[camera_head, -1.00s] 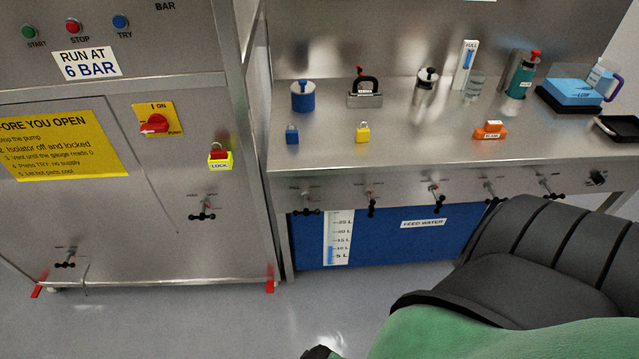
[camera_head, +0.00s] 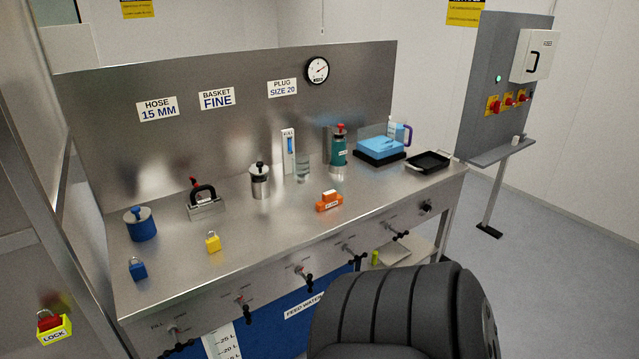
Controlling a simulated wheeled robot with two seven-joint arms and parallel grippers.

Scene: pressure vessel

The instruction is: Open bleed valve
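A row of several black-handled valves runs along the front panel of the steel bench (camera_head: 230,268). They include a far left valve (camera_head: 176,338), a second valve (camera_head: 243,308), a middle valve (camera_head: 304,278), a valve right of it (camera_head: 352,257) and one further right (camera_head: 396,233). Their small labels are too blurred to tell which is the bleed valve. Neither of my grippers is in view. A dark ribbed part of my own body covers the lower right middle, close below the valves on the right.
On the bench stand a blue canister (camera_head: 140,226), a steel canister (camera_head: 260,182), a green flask (camera_head: 338,148) and a black tray (camera_head: 428,161). Floor at right is clear.

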